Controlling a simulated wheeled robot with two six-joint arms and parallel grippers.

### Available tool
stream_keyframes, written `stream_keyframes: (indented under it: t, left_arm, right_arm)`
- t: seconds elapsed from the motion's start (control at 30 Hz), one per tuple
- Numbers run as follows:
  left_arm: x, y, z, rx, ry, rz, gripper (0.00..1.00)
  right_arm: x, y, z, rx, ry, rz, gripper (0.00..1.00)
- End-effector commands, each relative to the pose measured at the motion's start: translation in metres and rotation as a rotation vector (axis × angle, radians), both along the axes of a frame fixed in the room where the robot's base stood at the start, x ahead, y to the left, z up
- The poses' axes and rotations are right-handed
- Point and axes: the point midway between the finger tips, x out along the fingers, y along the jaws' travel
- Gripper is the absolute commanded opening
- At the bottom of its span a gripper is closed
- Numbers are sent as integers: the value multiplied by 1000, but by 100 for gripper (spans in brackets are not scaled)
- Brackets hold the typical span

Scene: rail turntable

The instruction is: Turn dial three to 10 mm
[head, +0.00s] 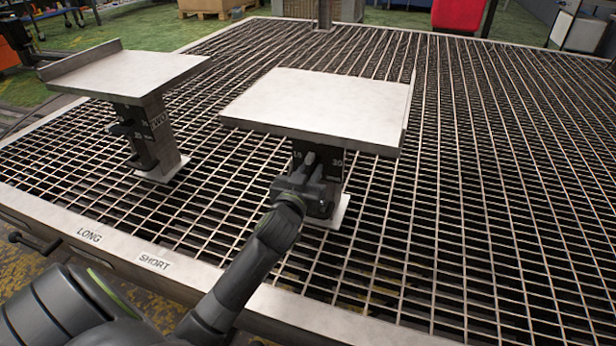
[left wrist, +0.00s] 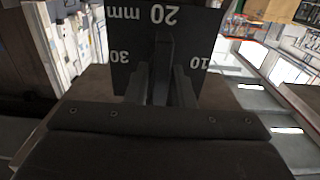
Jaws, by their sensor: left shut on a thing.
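My left gripper (head: 312,178) reaches the front of the right-hand stand, under its flat plate (head: 320,105). It is shut on the dial handle (left wrist: 163,62) there. In the left wrist view the fingers (left wrist: 162,88) sit on both sides of the dark handle. The black dial face (left wrist: 133,48) appears upside down, with 20 mm at the top, 30 at left and 10 at right. The handle stands upright in that view, in line with the 20 mm mark. The gripper hides the lower dial in the head view. My right gripper is not in view.
A second stand with a tilted plate (head: 125,72) and its own dial (head: 130,128) is at the left. Both stand on a metal grating (head: 480,200). The front rim (head: 110,245) carries LONG and SHORT labels and a small lever (head: 35,243).

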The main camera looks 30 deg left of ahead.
Motion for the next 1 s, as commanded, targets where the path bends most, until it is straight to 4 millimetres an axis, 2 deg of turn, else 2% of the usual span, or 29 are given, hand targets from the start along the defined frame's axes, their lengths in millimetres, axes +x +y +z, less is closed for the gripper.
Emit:
stream_keyframes:
  t: [0.17, 1.0]
  left_arm:
    - [0, 0, -1, -92, -23, -1, 0]
    - [0, 0, -1, -1042, -251, 0, 0]
  right_arm:
    - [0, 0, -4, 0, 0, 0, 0]
    - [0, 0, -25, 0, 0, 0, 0]
